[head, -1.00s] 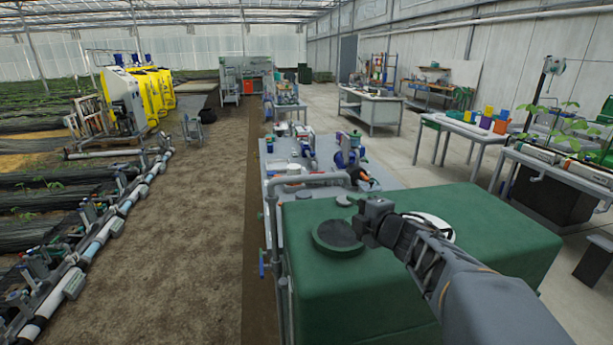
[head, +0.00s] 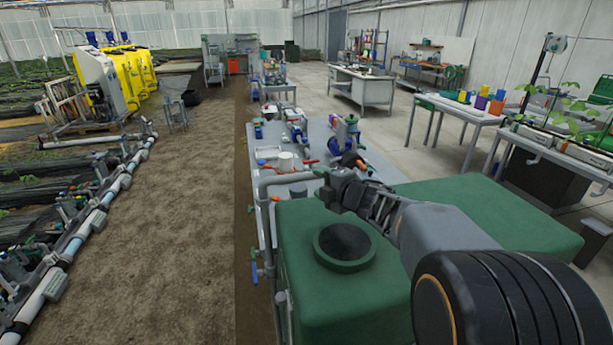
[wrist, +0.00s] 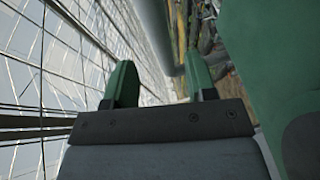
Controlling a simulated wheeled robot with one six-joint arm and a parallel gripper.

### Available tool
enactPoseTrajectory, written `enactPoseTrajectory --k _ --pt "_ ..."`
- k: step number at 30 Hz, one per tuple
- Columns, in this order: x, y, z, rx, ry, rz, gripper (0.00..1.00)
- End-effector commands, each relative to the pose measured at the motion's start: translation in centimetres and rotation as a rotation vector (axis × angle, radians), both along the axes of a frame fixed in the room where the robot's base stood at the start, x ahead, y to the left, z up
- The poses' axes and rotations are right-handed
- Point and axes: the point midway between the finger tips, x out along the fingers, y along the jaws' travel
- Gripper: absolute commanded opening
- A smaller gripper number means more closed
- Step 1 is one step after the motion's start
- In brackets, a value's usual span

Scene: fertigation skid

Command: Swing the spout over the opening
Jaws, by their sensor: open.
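The spout (head: 288,178) is a grey pipe that bends off an upright pipe at the far left corner of the green tank. It runs to the right, beyond the opening, not over it. The opening (head: 344,247) is a dark round mouth with a raised green rim in the tank top. My gripper (head: 322,183) is open, at the right end of the spout, which it partly hides. In the wrist view, the gap between the green fingers (wrist: 162,88) looks empty, with a grey pipe (wrist: 158,35) beyond it. I cannot tell whether the fingers touch the spout.
The green tank (head: 480,215) fills the near ground under my arm. A grey skid table (head: 325,145) with valves, blue fittings and red handles lies just beyond. A blue-handled valve (head: 254,272) sits on the pipework at the tank's left side. Bare soil lies to the left.

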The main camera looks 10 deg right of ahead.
Motion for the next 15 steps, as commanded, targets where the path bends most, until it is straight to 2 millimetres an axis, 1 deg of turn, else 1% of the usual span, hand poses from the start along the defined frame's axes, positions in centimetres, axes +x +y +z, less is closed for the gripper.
enactPoseTrajectory --k 1,6,10,15 --pt "0.9 0.5 -0.2 0.0 0.002 0.003 0.51" --pt "3.4 1.5 -0.7 0.0 0.002 0.001 0.51" --pt "4.8 1.9 -0.9 -0.001 0.001 -0.001 0.51" --pt "5.8 2.4 -1.1 0.0 0.0 -0.002 0.51"
